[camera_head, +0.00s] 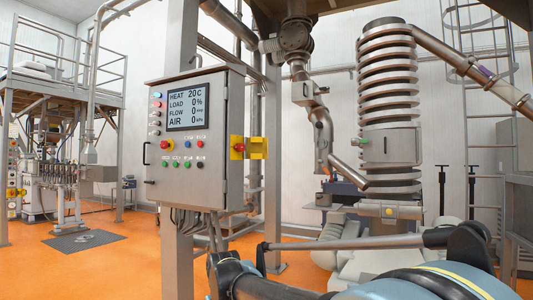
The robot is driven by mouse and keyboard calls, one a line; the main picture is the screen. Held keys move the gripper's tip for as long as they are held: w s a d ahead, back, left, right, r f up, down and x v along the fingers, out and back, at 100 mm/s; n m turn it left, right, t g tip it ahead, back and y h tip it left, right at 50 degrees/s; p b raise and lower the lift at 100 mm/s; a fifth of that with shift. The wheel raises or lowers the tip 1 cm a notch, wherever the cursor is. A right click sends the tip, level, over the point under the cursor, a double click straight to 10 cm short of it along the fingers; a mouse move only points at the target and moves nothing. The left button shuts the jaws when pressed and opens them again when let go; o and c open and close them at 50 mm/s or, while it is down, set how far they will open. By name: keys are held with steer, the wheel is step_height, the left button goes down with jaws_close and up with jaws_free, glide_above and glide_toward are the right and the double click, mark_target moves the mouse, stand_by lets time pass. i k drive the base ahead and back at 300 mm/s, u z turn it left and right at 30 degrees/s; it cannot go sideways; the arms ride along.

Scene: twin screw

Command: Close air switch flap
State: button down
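A grey control cabinet (187,208) stands on a post left of centre. On its right side face is a red and yellow switch (237,147). Beside it, to the right, a yellow flap (258,148) sticks out from the cabinet side. It looks swung open, with the red switch part uncovered. Parts of my arm (350,242) cross the bottom of the view, below and to the right of the cabinet, apart from the flap. I cannot make out my gripper's fingers in this view.
The cabinet front has a display (187,108), buttons and a red knob. Cables hang below it. A ribbed steel column (388,90) with pipes stands to the right. Orange floor (120,262) is open at the lower left. Metal posts stand behind the cabinet.

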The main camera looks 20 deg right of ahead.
mark_target(255, 148)
steer(key=z, duration=0.05)
steer(key=k, duration=1.3)
steer(key=z, duration=0.45)
steer(key=i, duration=1)
